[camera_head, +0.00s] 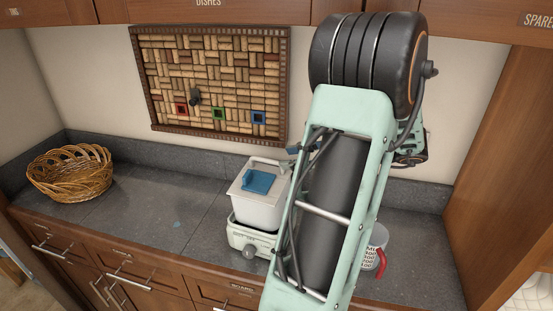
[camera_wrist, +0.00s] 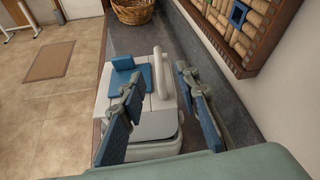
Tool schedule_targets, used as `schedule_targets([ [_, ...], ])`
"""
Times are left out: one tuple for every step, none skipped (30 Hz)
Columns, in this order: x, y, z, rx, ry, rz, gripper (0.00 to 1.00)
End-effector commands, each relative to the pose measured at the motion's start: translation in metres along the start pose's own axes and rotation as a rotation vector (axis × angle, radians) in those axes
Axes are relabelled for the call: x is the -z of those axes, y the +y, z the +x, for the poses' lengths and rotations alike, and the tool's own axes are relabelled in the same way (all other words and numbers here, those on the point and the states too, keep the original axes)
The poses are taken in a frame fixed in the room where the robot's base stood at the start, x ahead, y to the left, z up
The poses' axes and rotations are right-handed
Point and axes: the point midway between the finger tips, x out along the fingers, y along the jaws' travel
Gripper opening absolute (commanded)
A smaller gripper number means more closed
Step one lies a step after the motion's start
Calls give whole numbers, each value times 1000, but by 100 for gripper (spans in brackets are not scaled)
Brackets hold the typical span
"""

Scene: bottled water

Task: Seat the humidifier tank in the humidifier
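The white humidifier tank (camera_head: 256,210) has a blue cap (camera_head: 259,181) and stands upright on the humidifier base (camera_head: 246,240), a pale unit with a round knob in front. I cannot tell whether it sits fully down in the base. In the wrist view, the tank (camera_wrist: 150,124) shows its blue cap (camera_wrist: 125,76) and its upright white handle (camera_wrist: 159,72). My gripper (camera_wrist: 160,79) is open, its blue-padded fingers well apart on either side of the handle, with gaps showing. In the head view my arm hides most of the gripper.
A wicker basket (camera_head: 70,174) stands at the left of the dark counter (camera_head: 150,210). A white mug with a red handle (camera_head: 372,258) stands right of the humidifier, partly behind my arm. A cork board (camera_head: 215,85) hangs on the wall. The counter between basket and humidifier is mostly clear.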

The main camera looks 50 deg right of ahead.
Motion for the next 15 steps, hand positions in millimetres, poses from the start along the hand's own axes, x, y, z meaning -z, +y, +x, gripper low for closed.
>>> schedule_targets([
  [0, -1, -10, 3, 0, 0, 30],
  [0, -1, -15, 2, 1, 0, 30],
  [0, 0, -21, 1, 0, -1, 30],
  [0, -1, -25, 2, 0, -1, 30],
  [0, -1, -28, 2, 0, -1, 30],
  [0, -1, -32, 2, 0, -1, 30],
  [-1, 0, -34, 1, -1, -1, 30],
  [-1, 0, -36, 0, -1, -1, 30],
  [-1, 0, -38, 0, -1, -1, 30],
  [-1, 0, -39, 0, -1, -1, 30],
  [-1, 0, -39, 0, -1, -1, 30],
  [-1, 0, -40, -1, -1, -1, 30],
  [-1, 0, -40, -1, -1, -1, 30],
  [-1, 0, -40, -1, -1, -1, 30],
  [-1, 0, -40, -1, -1, -1, 30],
])
